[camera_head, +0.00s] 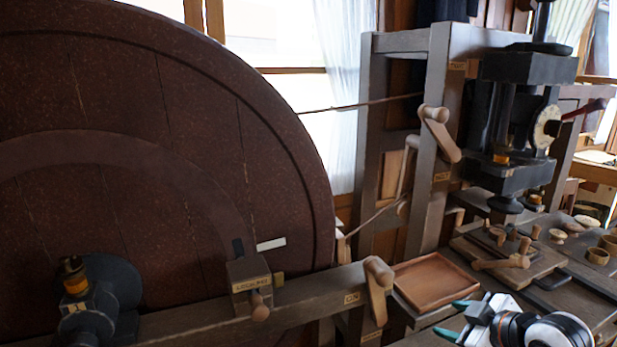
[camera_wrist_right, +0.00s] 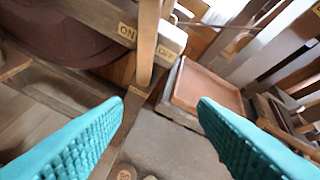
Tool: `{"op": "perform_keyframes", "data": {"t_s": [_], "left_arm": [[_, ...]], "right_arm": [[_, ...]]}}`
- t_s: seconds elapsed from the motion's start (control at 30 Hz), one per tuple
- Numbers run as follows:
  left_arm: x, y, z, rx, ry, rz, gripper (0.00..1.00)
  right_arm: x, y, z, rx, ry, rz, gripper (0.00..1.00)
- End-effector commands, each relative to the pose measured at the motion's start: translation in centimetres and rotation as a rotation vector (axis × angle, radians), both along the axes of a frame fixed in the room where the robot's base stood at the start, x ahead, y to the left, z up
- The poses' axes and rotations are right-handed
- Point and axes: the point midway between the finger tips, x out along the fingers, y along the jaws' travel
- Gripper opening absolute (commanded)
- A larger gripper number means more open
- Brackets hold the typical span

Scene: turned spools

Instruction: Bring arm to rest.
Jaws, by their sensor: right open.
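My right gripper (camera_head: 455,319) is at the lower right of the head view, with teal fingertips pointing left. In the right wrist view its two ribbed teal fingers (camera_wrist_right: 160,108) are spread wide with nothing between them. It hangs in front of the wooden tray (camera_head: 436,284), apart from it. The tray looks empty and also shows beyond the fingers in the wrist view (camera_wrist_right: 207,93). A wooden lever (camera_head: 378,290) stands at the end of the beam marked ON, left of the gripper. My left gripper is not in view.
A big dark red wheel (camera_head: 230,130) fills the left, with a beam (camera_head: 320,293) before it. A grey frame (camera_head: 440,190) and a dark press-like machine (camera_head: 515,120) stand at the right. A bench with a wooden board (camera_head: 515,262) and small turned pieces (camera_head: 597,256) lies beyond my right arm.

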Motion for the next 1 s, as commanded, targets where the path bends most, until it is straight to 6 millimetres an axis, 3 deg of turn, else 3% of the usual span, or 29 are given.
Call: {"op": "perform_keyframes", "data": {"t_s": [0.03,0.1,0.2,0.3,0.5,0.8,1.0], "left_arm": [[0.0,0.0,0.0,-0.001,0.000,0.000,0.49],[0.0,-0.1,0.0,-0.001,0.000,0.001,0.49],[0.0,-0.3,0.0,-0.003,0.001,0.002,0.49],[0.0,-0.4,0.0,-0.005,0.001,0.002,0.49],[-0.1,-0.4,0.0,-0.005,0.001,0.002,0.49],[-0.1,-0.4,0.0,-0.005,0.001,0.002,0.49],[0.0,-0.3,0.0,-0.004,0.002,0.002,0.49]], "right_arm": [[-2.1,1.4,-3.6,0.016,0.077,-0.022,0.53],[-5.2,2.9,-7.8,0.031,0.176,-0.073,0.53],[-10.2,4.6,-12.7,0.053,0.314,-0.167,0.53],[-14.8,5.6,-15.8,0.070,0.422,-0.262,0.53],[-21.6,6.5,-18.8,0.090,0.569,-0.427,0.53],[-29.5,6.7,-20.4,0.100,0.727,-0.645,0.53],[-27.7,6.8,-25.4,0.088,0.737,-0.633,0.53]]}}
